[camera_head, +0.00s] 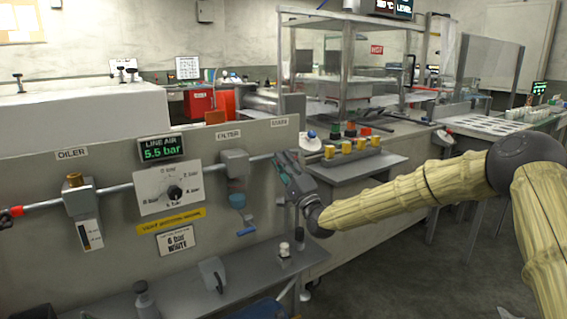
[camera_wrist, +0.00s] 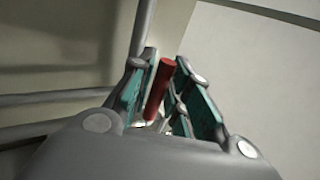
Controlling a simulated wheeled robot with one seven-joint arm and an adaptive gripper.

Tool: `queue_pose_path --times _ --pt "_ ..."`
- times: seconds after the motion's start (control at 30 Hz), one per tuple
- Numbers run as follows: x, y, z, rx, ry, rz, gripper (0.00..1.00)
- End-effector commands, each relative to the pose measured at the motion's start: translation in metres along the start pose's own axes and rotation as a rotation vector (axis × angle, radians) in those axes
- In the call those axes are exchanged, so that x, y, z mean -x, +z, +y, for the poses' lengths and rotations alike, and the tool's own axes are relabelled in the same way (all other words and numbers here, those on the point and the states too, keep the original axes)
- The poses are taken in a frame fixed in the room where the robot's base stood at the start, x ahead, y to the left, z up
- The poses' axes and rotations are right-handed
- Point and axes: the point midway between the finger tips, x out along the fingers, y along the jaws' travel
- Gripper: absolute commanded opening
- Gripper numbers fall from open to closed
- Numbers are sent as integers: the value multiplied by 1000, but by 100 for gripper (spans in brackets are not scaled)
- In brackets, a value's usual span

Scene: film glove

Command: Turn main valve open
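The main valve's red handle (camera_wrist: 159,90) shows in the wrist view as a short red bar between my gripper's two fingers (camera_wrist: 167,64). The teal-padded fingers stand apart on either side of it. The handle lies close to the left finger, with a gap to the right finger; I cannot tell whether it touches. In the head view my gripper (camera_head: 285,165) is at the right end of the air line pipe (camera_head: 130,188), below the MAIN label (camera_head: 279,123). It hides the valve there.
A grey shelf (camera_head: 185,290) with small items lies below. A side bench (camera_head: 360,165) with coloured knobs stands behind my gripper.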

Motion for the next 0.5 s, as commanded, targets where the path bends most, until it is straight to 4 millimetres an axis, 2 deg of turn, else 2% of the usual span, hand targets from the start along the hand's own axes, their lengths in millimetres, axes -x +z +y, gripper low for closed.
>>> queue_pose_path --times 0.07,0.37,0.5 --pt "0 0 0 0 0 1 35" --pt "1 -2 0 0 0 3 35" --pt "8 -2 0 0 0 4 35"
